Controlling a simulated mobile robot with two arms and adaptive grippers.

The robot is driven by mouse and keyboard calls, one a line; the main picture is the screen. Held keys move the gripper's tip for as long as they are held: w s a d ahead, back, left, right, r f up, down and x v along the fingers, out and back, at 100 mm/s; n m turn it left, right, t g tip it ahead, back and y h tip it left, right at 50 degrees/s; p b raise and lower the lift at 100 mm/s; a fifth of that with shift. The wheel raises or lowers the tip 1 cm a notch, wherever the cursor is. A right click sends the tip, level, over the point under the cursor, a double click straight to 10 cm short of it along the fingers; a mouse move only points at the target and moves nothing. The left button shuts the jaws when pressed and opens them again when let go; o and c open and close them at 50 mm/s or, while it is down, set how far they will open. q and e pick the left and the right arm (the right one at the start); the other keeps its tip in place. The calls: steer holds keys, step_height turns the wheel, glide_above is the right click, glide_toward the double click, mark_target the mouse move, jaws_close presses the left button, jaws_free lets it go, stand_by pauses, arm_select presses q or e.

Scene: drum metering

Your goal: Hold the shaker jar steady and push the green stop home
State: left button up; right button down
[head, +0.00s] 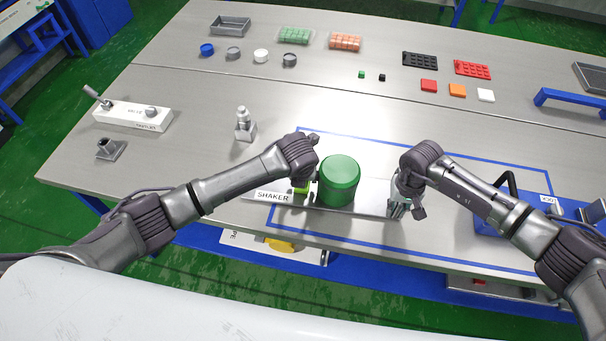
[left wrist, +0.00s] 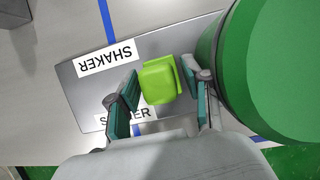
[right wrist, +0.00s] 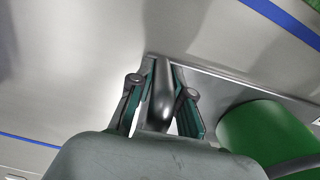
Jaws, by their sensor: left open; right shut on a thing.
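The shaker jar (head: 339,182) is a large dark green cylinder standing on the grey shaker plate (head: 372,208); it also shows in the left wrist view (left wrist: 275,60) and the right wrist view (right wrist: 265,135). The lime-green stop (left wrist: 160,82) sits on the plate left of the jar, partly hidden in the head view (head: 299,188). My left gripper (head: 303,182) is open, with one finger on each side of the stop and a visible gap to its left. My right gripper (head: 396,207) is shut on a dark grey handle (right wrist: 164,95) near the plate's right end.
Trays, coloured caps and small blocks lie along the back. A blue bracket (head: 570,100) stands at the right. The table between the back row and shaker is mostly clear.

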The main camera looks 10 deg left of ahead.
arm_select(q)
steer(key=shift+d+r, duration=0.1)
steer(key=shift+d, duration=0.15)
arm_select(e)
steer(key=shift+a+r, duration=0.1)
steer(key=shift+a, duration=0.2)
steer(key=shift+d, duration=0.15)
arm_select(q)
steer(key=v, duration=0.7)
steer(key=shift+s+a+r, duration=0.2)
steer(key=shift+r, duration=0.15)
arm_select(e)
steer(key=c, duration=1)
jaws_free()
steer(key=shift+d, duration=0.1)
